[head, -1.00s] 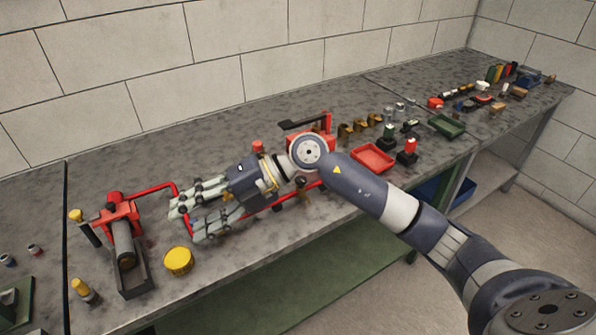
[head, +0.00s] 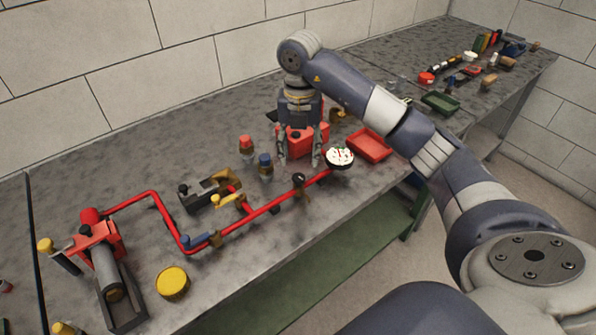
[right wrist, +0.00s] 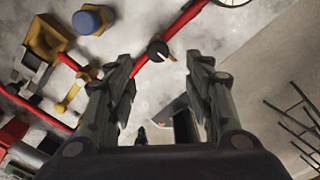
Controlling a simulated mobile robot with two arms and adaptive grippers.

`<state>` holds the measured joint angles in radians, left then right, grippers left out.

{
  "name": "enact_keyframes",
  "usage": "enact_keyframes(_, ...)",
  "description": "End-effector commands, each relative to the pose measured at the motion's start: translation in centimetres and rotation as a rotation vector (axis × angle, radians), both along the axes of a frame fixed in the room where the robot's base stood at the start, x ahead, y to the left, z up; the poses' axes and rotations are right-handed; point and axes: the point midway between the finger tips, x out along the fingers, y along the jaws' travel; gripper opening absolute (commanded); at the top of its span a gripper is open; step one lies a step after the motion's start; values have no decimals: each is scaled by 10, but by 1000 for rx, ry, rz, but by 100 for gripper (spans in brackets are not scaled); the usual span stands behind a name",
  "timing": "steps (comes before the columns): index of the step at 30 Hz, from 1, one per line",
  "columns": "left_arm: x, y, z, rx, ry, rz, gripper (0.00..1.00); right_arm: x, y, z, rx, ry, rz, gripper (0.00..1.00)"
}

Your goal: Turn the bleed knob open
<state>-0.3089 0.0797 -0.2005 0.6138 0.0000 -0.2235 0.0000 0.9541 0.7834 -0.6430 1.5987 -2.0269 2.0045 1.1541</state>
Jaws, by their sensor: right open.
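A small black knob with a brass part (head: 298,180) sits on the red pipe (head: 262,211); I take it for the bleed knob. In the right wrist view the knob (right wrist: 157,49) shows just beyond and between the fingertips. My right gripper (head: 299,163) points down above the bench, its fingers spread and empty. It is behind the knob in the head view, and I see no contact. A round white gauge (head: 339,157) stands at the pipe's right end, close to the right finger. My left gripper is not in view.
A yellow lever (head: 229,199), a blue-capped part (head: 265,166) and a red-capped part (head: 246,146) stand near the pipe. A red pump (head: 101,242) and yellow tin (head: 172,281) are at left. A red tray (head: 369,144) lies right of the gauge.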

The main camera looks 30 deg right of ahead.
Motion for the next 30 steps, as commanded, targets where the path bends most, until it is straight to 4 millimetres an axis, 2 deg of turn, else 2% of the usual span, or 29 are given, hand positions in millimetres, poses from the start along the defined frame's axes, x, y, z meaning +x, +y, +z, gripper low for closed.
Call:
enact_keyframes(2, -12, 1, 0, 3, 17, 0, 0, -1, 1, -17, 3, 7, 1, 48)
enact_keyframes(5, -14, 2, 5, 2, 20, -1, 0, -1, 1, -34, 2, 7, 1, 48)
enact_keyframes(8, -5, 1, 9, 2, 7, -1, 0, -1, 1, -50, 1, 5, 1, 48)
enact_keyframes(12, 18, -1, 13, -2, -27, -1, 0, 0, 1, -66, 1, 2, 1, 48)
enact_keyframes(17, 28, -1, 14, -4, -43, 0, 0, 0, 1, -73, 2, 1, 3, 48)
enact_keyframes(24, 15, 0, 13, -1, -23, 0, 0, 0, 1, -74, 1, 0, 3, 48)
enact_keyframes(30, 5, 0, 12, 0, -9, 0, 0, 0, 1, -73, 1, 0, 2, 3)
